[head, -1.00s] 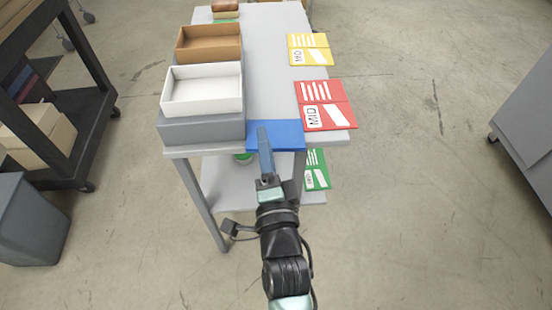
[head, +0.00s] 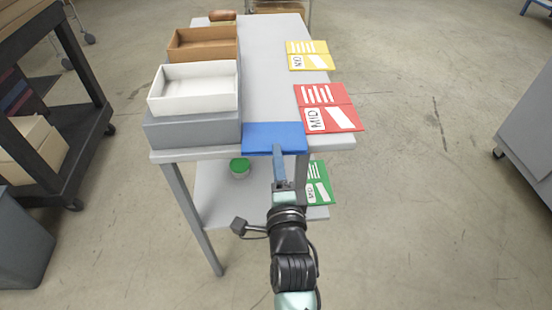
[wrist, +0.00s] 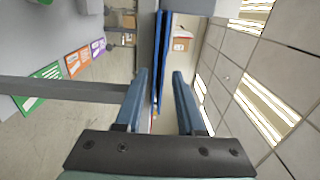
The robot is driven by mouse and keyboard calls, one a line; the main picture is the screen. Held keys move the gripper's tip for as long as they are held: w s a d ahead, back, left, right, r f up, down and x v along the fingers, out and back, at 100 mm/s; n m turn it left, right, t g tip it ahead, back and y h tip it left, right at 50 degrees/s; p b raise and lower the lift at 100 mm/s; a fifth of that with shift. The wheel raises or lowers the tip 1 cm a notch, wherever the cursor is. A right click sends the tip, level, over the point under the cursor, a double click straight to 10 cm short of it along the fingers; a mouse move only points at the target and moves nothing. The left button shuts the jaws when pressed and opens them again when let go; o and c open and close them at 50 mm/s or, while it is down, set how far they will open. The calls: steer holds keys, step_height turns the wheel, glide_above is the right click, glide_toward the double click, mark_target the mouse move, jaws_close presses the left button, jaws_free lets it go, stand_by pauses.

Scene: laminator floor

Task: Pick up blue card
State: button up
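The blue card (head: 272,137) lies flat at the front edge of the table top (head: 275,80), sticking out slightly over the edge. My gripper (head: 279,150) is at the card's front edge, right of its middle in the head view. In the wrist view, the card shows edge-on as thin blue strips (wrist: 161,45). My gripper's two blue fingers (wrist: 161,73) stand apart on either side of it, with visible gaps. The near end of the card reaches between the fingers. The gripper is open and holds nothing.
A grey box (head: 192,132) and white tray (head: 195,108) stand left of the card. Red (head: 330,119) and yellow (head: 310,62) cards lie to its right and behind. A green card (head: 319,183) and green-lidded jar (head: 240,167) are on the lower shelf.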

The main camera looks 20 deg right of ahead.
steer(key=shift+b+x, duration=0.3)
steer(key=shift+x, duration=0.55)
steer(key=shift+c, duration=0.3)
jaws_close()
steer(key=shift+r, duration=0.15)
step_height(320, 180, up, 2)
steer(key=p, duration=0.2)
steer(key=shift+r+p, duration=0.15)
steer(key=shift+p, duration=0.2)
